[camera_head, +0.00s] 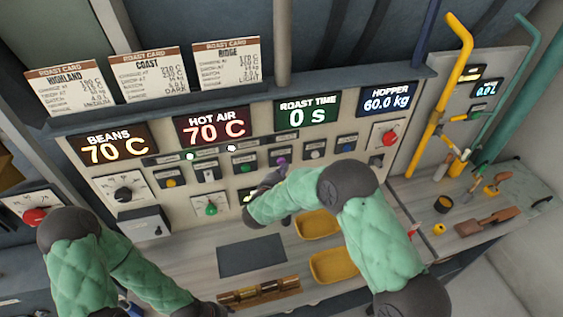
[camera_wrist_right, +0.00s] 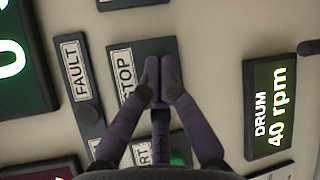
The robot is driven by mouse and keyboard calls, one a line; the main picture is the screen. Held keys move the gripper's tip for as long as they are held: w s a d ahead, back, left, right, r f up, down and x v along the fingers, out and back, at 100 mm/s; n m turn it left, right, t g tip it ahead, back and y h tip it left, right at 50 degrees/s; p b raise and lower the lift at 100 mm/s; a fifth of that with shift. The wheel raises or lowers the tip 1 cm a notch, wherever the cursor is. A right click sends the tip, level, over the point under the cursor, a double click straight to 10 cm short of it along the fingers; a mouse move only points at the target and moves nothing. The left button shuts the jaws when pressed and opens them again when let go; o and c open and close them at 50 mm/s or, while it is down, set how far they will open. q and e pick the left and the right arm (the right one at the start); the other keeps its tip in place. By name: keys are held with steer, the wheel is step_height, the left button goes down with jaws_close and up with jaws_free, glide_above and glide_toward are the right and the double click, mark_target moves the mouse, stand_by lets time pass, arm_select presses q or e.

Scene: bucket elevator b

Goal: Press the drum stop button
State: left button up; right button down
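In the right wrist view, a dark plate labelled STOP (camera_wrist_right: 126,72) is on the cream panel. My right gripper (camera_wrist_right: 158,78) is in front of this plate with its two purple fingers together and nothing seen between them. The fingertips cover the part of the plate beside the word, so the button is hidden; I cannot tell whether they touch it. In the head view, my right gripper (camera_head: 279,164) is at the panel's lower middle row, partly behind my forearm. My left gripper (camera_head: 212,309) is low at the bottom edge, mostly cut off.
The DRUM display (camera_wrist_right: 270,106) reads 40 rpm, right of the STOP plate. A FAULT plate (camera_wrist_right: 78,75) is to its left. A green light (camera_wrist_right: 178,158) shows below. In the head view, yellow trays (camera_head: 334,265) and a dark mat (camera_head: 252,256) lie on the counter.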

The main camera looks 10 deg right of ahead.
arm_select(q)
steer(key=shift+f+b, duration=0.6)
arm_select(e)
steer(key=shift+w, duration=0.45)
steer(key=shift+s, duration=0.15)
stand_by(0.3)
arm_select(q)
steer(key=shift+f+b, duration=0.35)
arm_select(e)
steer(key=shift+s, duration=0.8)
arm_select(q)
steer(key=shift+w, duration=0.1)
steer(key=shift+f, duration=0.1)
steer(key=shift+d+f+b, duration=0.1)
steer(key=shift+f+b, duration=0.6)
steer(key=shift+b, duration=0.1)
steer(key=shift+o, duration=0.7)
steer(key=shift+f+b, duration=0.3)
arm_select(e)
steer(key=s, duration=0.6)
steer(key=shift+d, duration=0.35)
arm_select(q)
steer(key=shift+r, duration=0.15)
steer(key=shift+c, duration=0.3)
